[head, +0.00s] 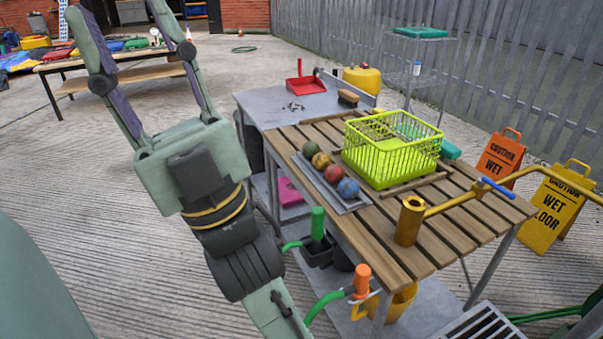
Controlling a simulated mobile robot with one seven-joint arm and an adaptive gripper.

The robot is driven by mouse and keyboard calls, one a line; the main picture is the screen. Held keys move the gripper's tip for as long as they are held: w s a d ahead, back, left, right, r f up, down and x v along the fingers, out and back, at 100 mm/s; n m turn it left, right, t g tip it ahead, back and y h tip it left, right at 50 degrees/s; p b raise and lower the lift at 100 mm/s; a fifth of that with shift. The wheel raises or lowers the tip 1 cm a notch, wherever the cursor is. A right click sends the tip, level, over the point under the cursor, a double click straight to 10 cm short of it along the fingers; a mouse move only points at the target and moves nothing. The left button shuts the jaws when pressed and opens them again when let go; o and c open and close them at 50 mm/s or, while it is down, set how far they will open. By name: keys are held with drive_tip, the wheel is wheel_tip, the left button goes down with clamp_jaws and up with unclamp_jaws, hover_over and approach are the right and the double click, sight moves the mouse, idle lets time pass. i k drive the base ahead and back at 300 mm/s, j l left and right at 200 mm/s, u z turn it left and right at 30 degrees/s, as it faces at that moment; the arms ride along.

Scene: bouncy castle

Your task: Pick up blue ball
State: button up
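The blue ball (348,188), mottled with reddish patches, sits at the near end of a row of balls in a grey tray (306,172) on the slatted wooden table. Behind it in the row are a red ball (334,174), a yellow-orange ball (321,161) and a dark green ball (310,149). My gripper (117,8) is left of the table, its two long fingers pointing up and away in the picture. The fingers are spread apart with nothing seen between them; their tips reach the top edge of the picture. It is well apart from the blue ball.
A lime basket (392,165) stands right beside the tray. A brass tool (410,222) with a blue-handled bar lies nearer. A red dustpan (305,84) and brush (348,98) lie at the back. Caution signs (500,158) stand at right. Open concrete lies left.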

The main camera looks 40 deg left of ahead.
sight(349, 188)
drive_tip(key=i+j+u, duration=0.1)
drive_tip(key=j, duration=0.3)
drive_tip(key=i+j+u, duration=0.1)
drive_tip(key=j, duration=0.3)
drive_tip(key=i+j, duration=0.15)
drive_tip(key=j, duration=0.25)
drive_tip(key=i+j, duration=0.1)
drive_tip(key=j, duration=0.2)
drive_tip(key=i+j, duration=0.1)
drive_tip(key=j, duration=0.25)
drive_tip(key=j+u, duration=0.1)
drive_tip(key=j, duration=0.2)
drive_tip(key=i, duration=0.05)
